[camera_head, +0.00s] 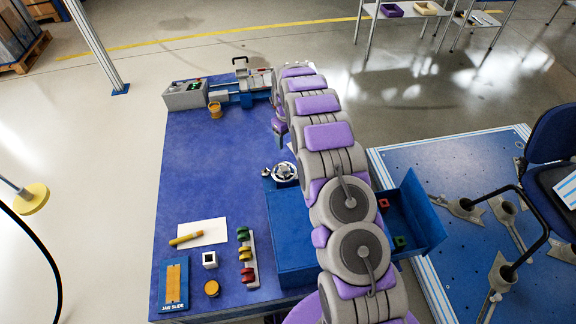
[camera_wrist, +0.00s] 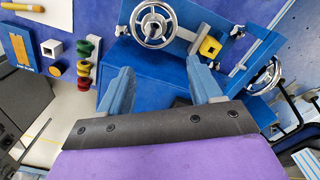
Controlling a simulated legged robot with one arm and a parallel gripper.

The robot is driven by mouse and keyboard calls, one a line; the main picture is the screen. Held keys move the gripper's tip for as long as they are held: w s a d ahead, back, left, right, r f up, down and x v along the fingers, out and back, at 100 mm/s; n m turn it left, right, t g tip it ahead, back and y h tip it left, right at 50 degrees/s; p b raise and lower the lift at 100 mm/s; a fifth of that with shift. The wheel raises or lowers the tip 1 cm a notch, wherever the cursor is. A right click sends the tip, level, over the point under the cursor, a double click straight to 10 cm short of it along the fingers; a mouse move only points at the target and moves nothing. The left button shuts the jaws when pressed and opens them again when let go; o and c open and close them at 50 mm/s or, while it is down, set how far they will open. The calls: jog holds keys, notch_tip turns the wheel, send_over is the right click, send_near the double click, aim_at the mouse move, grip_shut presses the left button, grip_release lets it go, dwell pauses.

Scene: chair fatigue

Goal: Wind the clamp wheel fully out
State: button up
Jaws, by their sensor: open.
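A silver handwheel (camera_head: 285,171) with a spoked hub sits on the blue bench (camera_head: 210,140), left of my arm. In the wrist view a silver handwheel (camera_wrist: 153,24) is at the top, by a blue fixture with a yellow block (camera_wrist: 210,47). A second silver wheel (camera_wrist: 267,76) is at the right edge, tilted more edge-on. Which one is the clamp wheel I cannot tell. My gripper (camera_wrist: 163,78) is open and empty, its two blue-grey fingers apart, short of the upper wheel and not around it. In the head view my arm hides the gripper.
A blue open bin (camera_head: 412,215) holds red and green pieces on the right. A grey control box (camera_head: 185,95) and blue vise-like device stand at the bench's far end. Colored spools (camera_head: 245,255), a yellow marker (camera_head: 187,239) and a jaw-slide plate (camera_head: 174,283) lie at front left.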

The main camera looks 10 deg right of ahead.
jog(key=b, duration=0.1)
send_near(283, 168)
jog(key=f, duration=0.1)
jog(key=d+f+b, duration=0.1)
jog(key=f, duration=0.1)
jog(key=f+b, duration=0.1)
jog(key=f, duration=0.1)
jog(key=shift+w+d+f, duration=0.1)
jog(key=shift+d+f, duration=0.1)
jog(key=shift+d, duration=0.15)
jog(key=a+f, duration=0.2)
jog(key=f, duration=0.1)
jog(key=shift+b, duration=0.4)
jog(key=shift+a+f, duration=0.25)
jog(key=shift+a, duration=0.1)
jog(key=shift+d, duration=1.1)
jog(key=shift+c, duration=1.6)
jog(key=shift+a, duration=0.75)
jog(key=c, duration=0.4)
jog(key=shift+d, duration=0.1)
jog(key=c, duration=0.3)
jog(key=o, duration=1)
jog(key=shift+d, duration=0.15)
